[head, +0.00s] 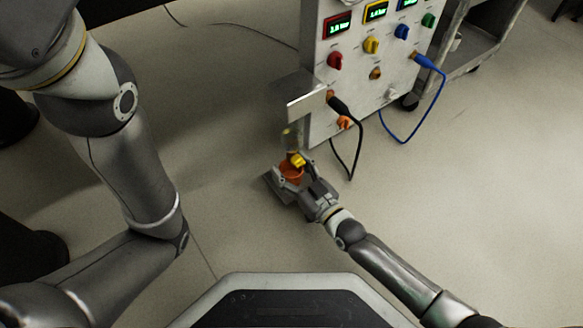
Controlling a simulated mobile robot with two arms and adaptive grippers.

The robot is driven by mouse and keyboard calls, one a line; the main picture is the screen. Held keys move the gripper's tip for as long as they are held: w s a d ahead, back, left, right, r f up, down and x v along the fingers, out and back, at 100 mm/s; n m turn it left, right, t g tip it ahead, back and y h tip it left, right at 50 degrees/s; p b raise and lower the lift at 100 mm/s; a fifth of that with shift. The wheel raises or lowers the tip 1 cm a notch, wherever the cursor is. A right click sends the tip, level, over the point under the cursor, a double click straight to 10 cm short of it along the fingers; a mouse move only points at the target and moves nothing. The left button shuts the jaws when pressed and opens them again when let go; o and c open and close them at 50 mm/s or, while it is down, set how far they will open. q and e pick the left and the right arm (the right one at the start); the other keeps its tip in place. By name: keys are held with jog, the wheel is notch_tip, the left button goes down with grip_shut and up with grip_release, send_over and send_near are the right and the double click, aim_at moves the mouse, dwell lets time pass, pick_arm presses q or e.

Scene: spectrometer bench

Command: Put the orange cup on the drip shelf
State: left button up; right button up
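The orange cup (290,175) shows in the middle of the head view, below a small yellow tap (297,160) that hides part of its top. A flat dark grey shelf (272,184) shows beside and below the cup; I take it as the drip shelf. I cannot tell whether the cup rests on it or is just above it. My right gripper (301,179) reaches in from the lower right with its fingers at the cup. Whether they grip it is too small to tell. My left arm is at the left; its gripper is out of view.
A tall panel (325,70) with displays and coloured knobs stands behind the cup, with a metal box (305,95) on its left side. A black cable (357,150) and a blue cable (425,120) hang from it.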

jog(key=shift+o, duration=0.6)
jog(key=shift+r, duration=0.2)
jog(key=p+v, duration=0.5)
jog(key=v, duration=0.7)
dwell(1.7)
